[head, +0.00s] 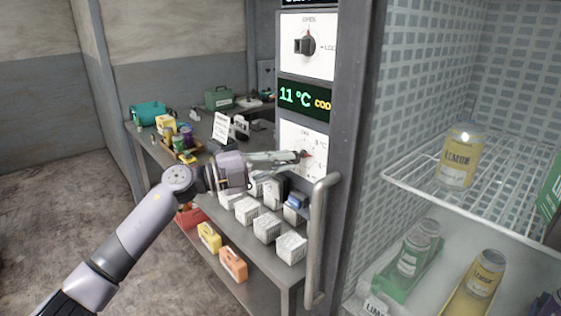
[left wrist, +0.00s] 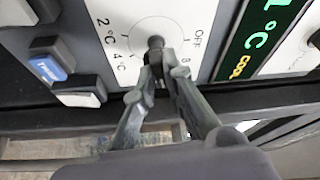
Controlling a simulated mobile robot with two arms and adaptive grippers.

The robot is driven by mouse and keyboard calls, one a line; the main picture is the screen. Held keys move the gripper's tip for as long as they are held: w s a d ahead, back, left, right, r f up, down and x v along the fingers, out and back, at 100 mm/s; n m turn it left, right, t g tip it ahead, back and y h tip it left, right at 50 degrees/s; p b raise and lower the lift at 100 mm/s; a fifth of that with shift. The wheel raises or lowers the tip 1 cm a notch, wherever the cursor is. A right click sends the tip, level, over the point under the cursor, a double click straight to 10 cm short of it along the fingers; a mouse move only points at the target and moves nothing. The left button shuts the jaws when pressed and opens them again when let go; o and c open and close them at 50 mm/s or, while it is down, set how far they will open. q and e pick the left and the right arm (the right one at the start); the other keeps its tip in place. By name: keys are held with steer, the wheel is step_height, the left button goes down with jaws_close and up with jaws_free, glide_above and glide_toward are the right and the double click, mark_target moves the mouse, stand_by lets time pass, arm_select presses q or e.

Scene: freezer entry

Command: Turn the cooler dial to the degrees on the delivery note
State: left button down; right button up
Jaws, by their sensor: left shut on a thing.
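The cooler dial (left wrist: 155,43) is a dark knob on a white plate (head: 290,135) with printed degree marks. In the left wrist view, "2 °C", "4 °C" and "OFF" can be read on the plate. My left gripper (head: 300,156) is shut on the dial knob, which it mostly hides in the head view. A green display (head: 305,98) above the plate reads "11 °C" and "COO", cut off. A white paper with print (head: 222,128), possibly the delivery note, stands on the table; its text is too small to read. My right gripper is not in view.
A second dial (head: 305,45) sits above the display. A vertical metal handle (head: 320,240) stands close below the dial. White boxes (head: 267,228) crowd the table (head: 262,262) under my left arm.

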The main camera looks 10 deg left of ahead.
arm_select(q)
steer(key=shift+s+d+r+m+t+y+b, duration=0.1)
steer(key=shift+m+t+y+b, duration=0.35)
steer(key=shift+m+y+b, duration=2)
steer(key=shift+s+d+m+t+y+b, duration=0.15)
steer(key=shift+m+t+y+b, duration=0.4)
steer(key=shift+m+b, duration=2.2)
steer(key=shift+w+d+r+m+t+y+b, duration=0.1)
steer(key=shift+m+t+y+b, duration=0.2)
steer(key=shift+m+y+b, duration=2.45)
steer(key=m+h+p, duration=0.2)
steer(key=p, duration=0.1)
steer(key=shift+s+m, duration=0.1)
steer(key=shift+m, duration=0.15)
steer(key=c, duration=1.7)
jaws_free()
steer(key=shift+o, duration=0.2)
